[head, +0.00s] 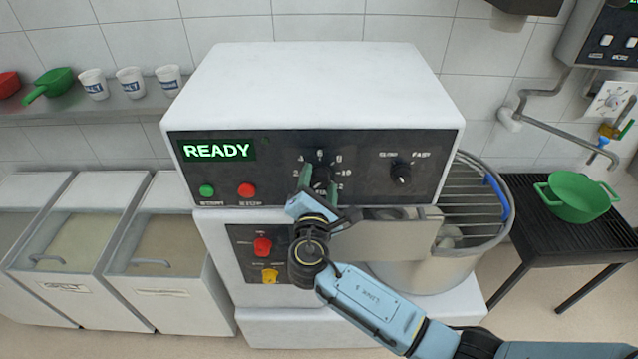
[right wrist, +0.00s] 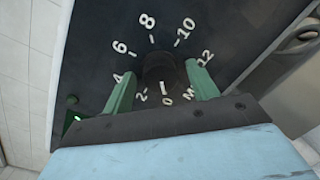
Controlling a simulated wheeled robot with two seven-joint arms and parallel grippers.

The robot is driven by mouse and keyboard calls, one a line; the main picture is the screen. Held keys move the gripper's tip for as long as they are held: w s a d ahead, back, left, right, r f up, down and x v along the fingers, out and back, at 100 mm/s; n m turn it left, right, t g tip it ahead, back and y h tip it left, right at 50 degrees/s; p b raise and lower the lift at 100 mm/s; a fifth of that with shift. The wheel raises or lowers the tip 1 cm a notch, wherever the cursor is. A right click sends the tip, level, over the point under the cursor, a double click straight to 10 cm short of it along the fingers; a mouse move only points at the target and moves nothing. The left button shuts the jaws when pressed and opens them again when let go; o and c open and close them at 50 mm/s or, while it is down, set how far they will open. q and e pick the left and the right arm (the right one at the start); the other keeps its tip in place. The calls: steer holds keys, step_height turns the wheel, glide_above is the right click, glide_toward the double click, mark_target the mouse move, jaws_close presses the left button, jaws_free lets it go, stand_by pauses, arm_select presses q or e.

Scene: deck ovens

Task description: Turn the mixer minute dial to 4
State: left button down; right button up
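The mixer's black minute dial (right wrist: 162,70) sits on the dark control panel, ringed by white numbers from 0 to 12. In the right wrist view a white mark on its near side points toward 0. My right gripper (head: 319,183) is at the dial in the head view and partly covers it and the lower numbers. In the right wrist view its green fingers (right wrist: 160,72) stand apart on either side of the dial. A gap shows at the left finger; contact at the right finger is unclear. My left gripper is out of view.
The panel also has a READY display (head: 217,150), a green button (head: 207,190), a red button (head: 247,190) and a SLOW/FAST knob (head: 401,172). A guarded mixing bowl (head: 430,275) stands below right. A green pan (head: 577,197) rests on a black stand.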

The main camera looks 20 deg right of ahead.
steer(key=c, duration=0.8)
steer(key=shift+f, duration=0.1)
steer(key=m+b, duration=0.2)
steer(key=m, duration=0.1)
steer(key=shift+f+m+b, duration=0.2)
steer(key=shift+m+b, duration=0.1)
steer(key=shift+b, duration=0.05)
steer(key=m+y+b, duration=0.1)
steer(key=m+b, duration=0.2)
steer(key=m, duration=0.2)
steer(key=shift+s+g, duration=0.1)
steer(key=shift+g, duration=0.2)
steer(key=m+b, duration=0.2)
steer(key=m, duration=0.2)
steer(key=shift+y, duration=0.3)
steer(key=shift+m+y+b, duration=0.3)
steer(key=shift+m+b, duration=0.45)
steer(key=shift+m, duration=1.15)
steer(key=shift+d+r, duration=0.1)
